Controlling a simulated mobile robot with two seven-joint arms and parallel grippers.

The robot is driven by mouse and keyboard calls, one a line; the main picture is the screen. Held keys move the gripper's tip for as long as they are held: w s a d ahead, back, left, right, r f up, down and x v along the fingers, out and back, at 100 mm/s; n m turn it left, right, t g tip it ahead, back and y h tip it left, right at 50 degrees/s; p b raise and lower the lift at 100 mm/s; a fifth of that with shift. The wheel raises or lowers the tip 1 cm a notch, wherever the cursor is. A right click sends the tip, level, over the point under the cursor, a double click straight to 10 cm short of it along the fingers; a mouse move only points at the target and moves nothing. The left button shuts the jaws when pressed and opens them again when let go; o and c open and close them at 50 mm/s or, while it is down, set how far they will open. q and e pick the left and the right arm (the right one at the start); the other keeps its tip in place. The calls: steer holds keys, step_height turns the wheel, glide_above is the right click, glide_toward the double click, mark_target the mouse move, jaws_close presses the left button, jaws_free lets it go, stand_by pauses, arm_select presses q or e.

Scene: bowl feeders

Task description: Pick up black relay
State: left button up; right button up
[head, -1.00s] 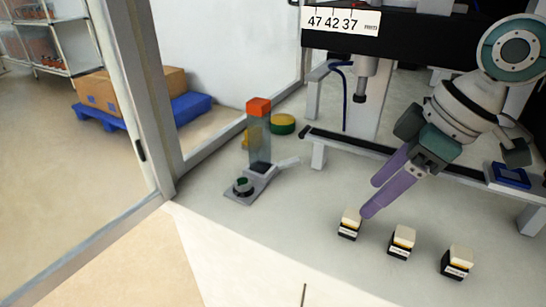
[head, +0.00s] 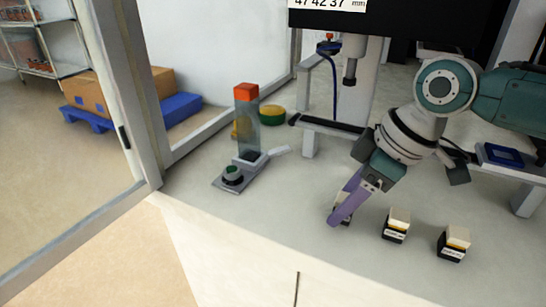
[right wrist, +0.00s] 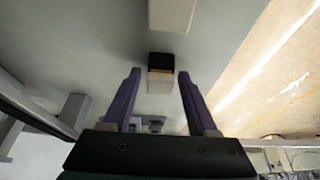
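Several relays with black bases and cream tops stand on the pale table. In the head view the middle relay (head: 396,226) and the right relay (head: 453,244) are in plain sight. The left one is mostly hidden behind my right gripper (head: 343,210). In the right wrist view my purple fingers are spread, with a black and cream relay (right wrist: 160,82) between their tips in the picture. I see no finger touching it. Part of another cream block (right wrist: 172,14) shows at the top edge. My left gripper is out of view.
A grey fixture (head: 232,178) with a green-topped button and a clear tube (head: 247,120) with an orange cap stand to the left. A raised rail (head: 330,127) runs behind my arm. The table's front edge is below the relays.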

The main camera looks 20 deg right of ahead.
jaws_close()
stand_by(0.5)
